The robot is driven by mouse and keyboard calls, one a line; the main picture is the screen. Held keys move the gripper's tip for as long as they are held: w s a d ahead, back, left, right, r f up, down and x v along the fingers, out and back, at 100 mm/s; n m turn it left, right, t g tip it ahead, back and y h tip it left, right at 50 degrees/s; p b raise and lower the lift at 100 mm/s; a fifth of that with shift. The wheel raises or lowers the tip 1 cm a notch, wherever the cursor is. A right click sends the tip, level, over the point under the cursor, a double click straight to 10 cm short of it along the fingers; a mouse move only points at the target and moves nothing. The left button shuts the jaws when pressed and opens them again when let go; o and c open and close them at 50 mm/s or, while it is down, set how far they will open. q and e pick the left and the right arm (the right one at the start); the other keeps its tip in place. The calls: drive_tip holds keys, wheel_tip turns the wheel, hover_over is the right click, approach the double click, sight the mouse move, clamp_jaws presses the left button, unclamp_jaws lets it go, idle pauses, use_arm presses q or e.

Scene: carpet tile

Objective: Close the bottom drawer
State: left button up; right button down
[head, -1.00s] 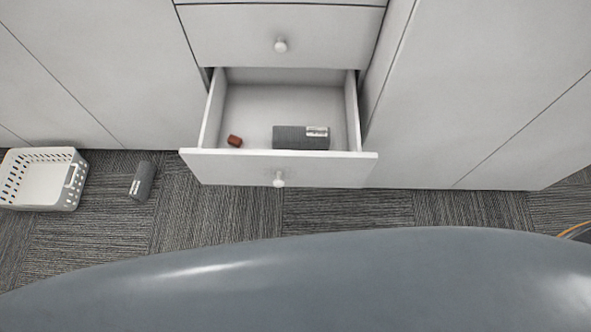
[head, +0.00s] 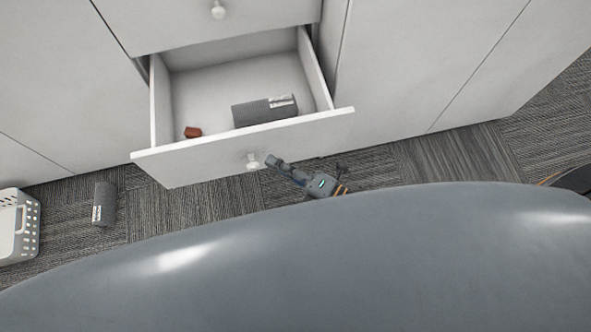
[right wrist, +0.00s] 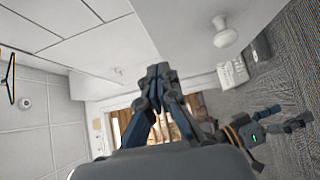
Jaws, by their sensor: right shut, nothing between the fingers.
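The bottom drawer (head: 205,160) is pulled out of the white cabinet in the head view, with a round white knob (head: 253,165) on its front.
Inside the drawer are a dark grey box (head: 264,111) and a small reddish-brown item (head: 193,132). A closed drawer (head: 190,20) is above. Carpet in front of the drawer is otherwise clear.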

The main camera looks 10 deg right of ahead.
drive_tip(key=w, duration=0.1)
drive_tip(key=w+a, duration=0.1)
drive_tip(key=w, duration=0.3)
drive_tip(key=shift+a, duration=0.35)
drive_tip(key=shift+w, duration=0.35)
drive_tip(key=shift+w, duration=0.1)
